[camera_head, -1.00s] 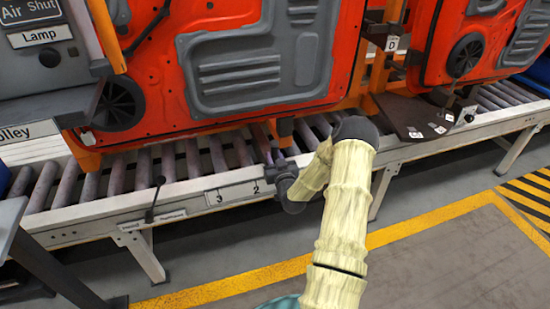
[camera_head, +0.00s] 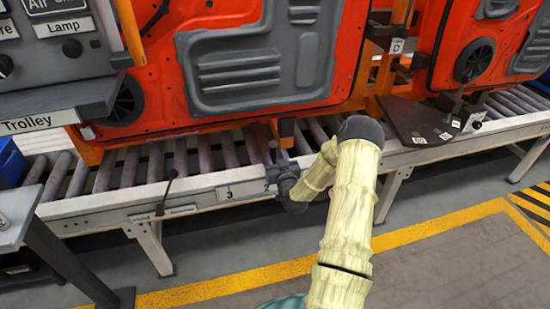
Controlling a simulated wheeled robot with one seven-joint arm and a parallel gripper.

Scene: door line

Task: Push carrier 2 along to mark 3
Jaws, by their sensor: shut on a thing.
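A carrier with an orange frame (camera_head: 362,80) holds a large red door (camera_head: 165,80) upright on the roller line (camera_head: 160,165). No number shows on this carrier. My gripper (camera_head: 275,165) is at the line's front edge, low on the carrier's near side, by a short orange tab (camera_head: 286,128). It is shut on a part of the carrier, and the dark wrist hides the exact grip. The mark 3 plate (camera_head: 228,193) is on the front rail, left of my gripper. The mark 2 plate (camera_head: 268,187) is partly covered by my gripper.
A second red door (camera_head: 480,55) stands to the right, beyond a post labelled D (camera_head: 397,46) and a dark plate (camera_head: 425,118). A grey panel labelled Lamp and Trolley (camera_head: 60,70) is at left. A lever (camera_head: 168,185) rises from the rail. The front floor is clear.

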